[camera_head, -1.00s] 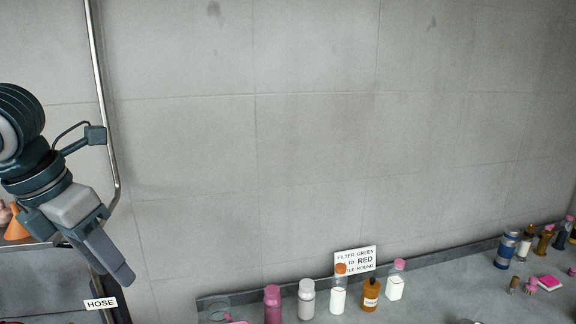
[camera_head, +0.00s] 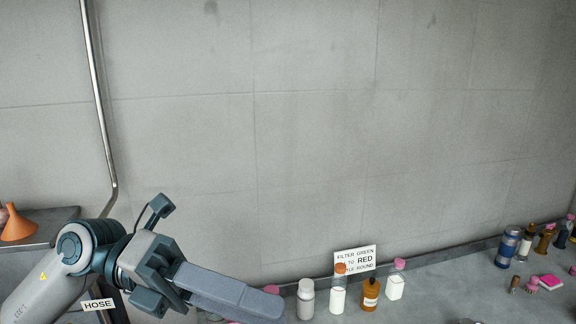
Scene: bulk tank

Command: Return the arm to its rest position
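My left arm comes in from the lower left. Its gripper (camera_head: 262,304) points right and slightly down, with the long grey fingers overlapping in this side-on view, so I cannot tell whether they are open or shut. Nothing clearly shows held in it. The fingertips are in front of a pink bottle at the left end of the bottle row; only its pink cap (camera_head: 271,289) shows above them. I cannot tell whether they touch it. My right gripper is not in view.
A grey bottle (camera_head: 306,299), a white bottle (camera_head: 338,299), an amber bottle (camera_head: 370,293) and a pink-capped bottle (camera_head: 395,287) stand near a filter sign (camera_head: 355,258). An orange cone (camera_head: 18,226) stands on a left shelf. A HOSE label (camera_head: 98,305) and vertical pipe (camera_head: 98,100) are nearby.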

